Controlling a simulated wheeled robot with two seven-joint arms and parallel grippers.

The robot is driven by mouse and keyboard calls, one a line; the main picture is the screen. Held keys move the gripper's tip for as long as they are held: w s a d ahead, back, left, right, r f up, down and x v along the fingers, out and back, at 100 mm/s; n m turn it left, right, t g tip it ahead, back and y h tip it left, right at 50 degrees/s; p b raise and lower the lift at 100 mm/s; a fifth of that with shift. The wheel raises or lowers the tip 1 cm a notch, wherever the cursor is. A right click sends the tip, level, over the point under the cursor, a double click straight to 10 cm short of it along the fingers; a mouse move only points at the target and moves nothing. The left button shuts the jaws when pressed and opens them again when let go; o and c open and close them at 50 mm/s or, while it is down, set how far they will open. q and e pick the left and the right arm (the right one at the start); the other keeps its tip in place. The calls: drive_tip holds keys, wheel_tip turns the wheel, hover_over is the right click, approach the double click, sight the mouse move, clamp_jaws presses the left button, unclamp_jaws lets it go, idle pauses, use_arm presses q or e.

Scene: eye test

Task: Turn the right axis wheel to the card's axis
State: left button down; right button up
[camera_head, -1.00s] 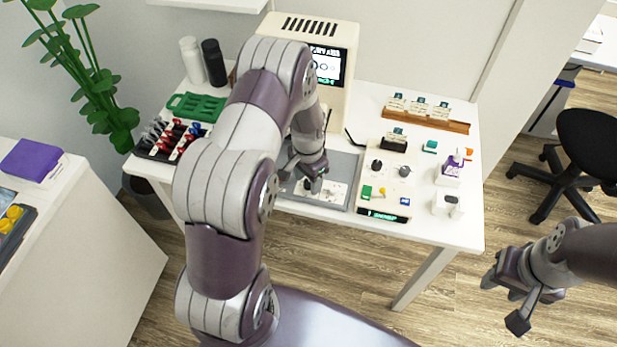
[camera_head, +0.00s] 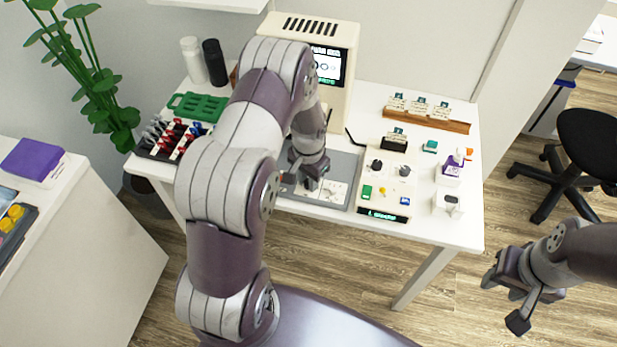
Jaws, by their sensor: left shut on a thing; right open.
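My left gripper (camera_head: 311,183) reaches down over the grey mat (camera_head: 347,165) on the white table. It is shut on a small part at the left of a white device (camera_head: 332,191) lying there. The part is mostly hidden by the fingers; by its place it is the axis wheel, but its marks are too small to read. A small card (camera_head: 398,132) stands in a dark holder on the cream console (camera_head: 385,181); its axis cannot be read. My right gripper (camera_head: 512,300) is open and empty, off the table at the lower right.
A machine with a screen (camera_head: 328,67) stands behind my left arm. A rack of red, blue and grey handled pieces (camera_head: 170,142) and a green tray (camera_head: 198,107) are left. A wooden rail (camera_head: 428,121) with several cards is at the back right. Small bottles (camera_head: 450,170) stand at the right.

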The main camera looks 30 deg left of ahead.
use_arm(q)
drive_tip(key=shift+n, duration=2)
drive_tip(key=c, duration=0.9)
unclamp_jaws()
wheel_tip(320, 180, up, 13)
drive_tip(key=shift+f+b, duration=0.15)
drive_tip(key=shift+b, duration=0.2)
